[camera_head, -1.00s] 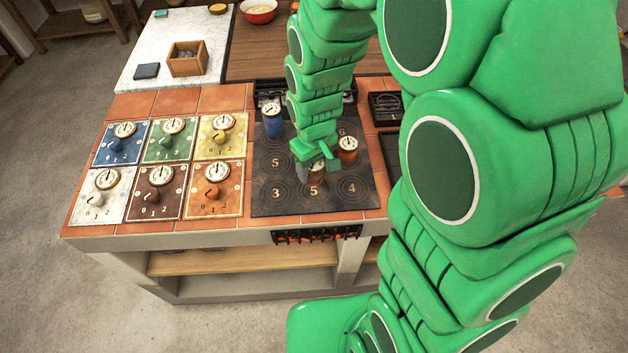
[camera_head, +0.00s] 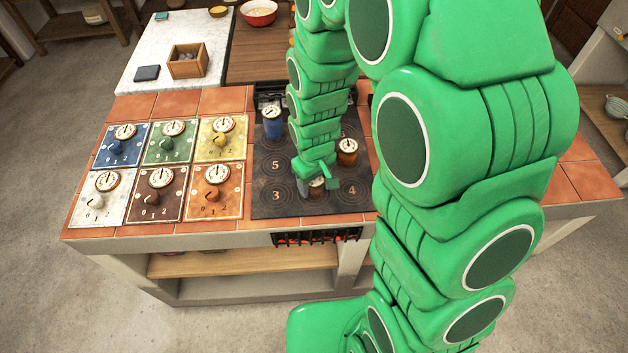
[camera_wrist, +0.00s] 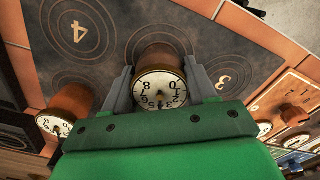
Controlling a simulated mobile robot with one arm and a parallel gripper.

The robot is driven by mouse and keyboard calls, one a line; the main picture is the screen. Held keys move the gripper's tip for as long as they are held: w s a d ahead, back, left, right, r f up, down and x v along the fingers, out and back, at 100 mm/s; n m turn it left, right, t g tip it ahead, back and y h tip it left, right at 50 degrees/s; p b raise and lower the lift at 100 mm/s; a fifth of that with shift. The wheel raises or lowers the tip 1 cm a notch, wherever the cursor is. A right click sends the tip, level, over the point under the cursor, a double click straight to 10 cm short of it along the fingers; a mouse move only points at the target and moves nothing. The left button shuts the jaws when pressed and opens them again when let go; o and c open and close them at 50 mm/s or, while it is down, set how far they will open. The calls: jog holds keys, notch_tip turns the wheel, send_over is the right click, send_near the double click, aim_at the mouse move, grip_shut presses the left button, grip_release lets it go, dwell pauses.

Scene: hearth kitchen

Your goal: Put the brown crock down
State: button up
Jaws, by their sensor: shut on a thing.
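My gripper (camera_head: 316,182) is shut on the brown crock (camera_wrist: 157,58), with one grey finger on each side of it in the wrist view. The crock's dial face (camera_wrist: 159,88) is turned to the wrist camera. In the head view the crock (camera_head: 317,187) is mostly hidden by my gripper. It is over the front middle ring of the dark hob (camera_head: 263,207), between the rings marked 3 and 4. I cannot tell whether its base touches the hob.
An orange-brown crock (camera_head: 347,150) stands behind and right on the hob, and a blue crock (camera_head: 272,122) at the back left. Coloured dial panels (camera_head: 154,193) lie left of the hob. The rings marked 3 and 4 are clear.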

jog(key=o, duration=1.2)
jog(key=shift+f, duration=0.1)
jog(key=shift+o, duration=0.2)
notch_tip(320, 180, up, 12)
jog(key=shift+f, duration=0.1)
jog(key=s+d+r+m+g, duration=0.1)
jog(key=s+d+r+m, duration=0.2)
jog(key=s, duration=0.8)
jog(key=s+d+r+m, duration=0.3)
jog(key=s+d+r, duration=0.5)
jog(key=s, duration=0.4)
jog(key=shift+r+g, duration=0.4)
jog(key=shift+r, duration=0.25)
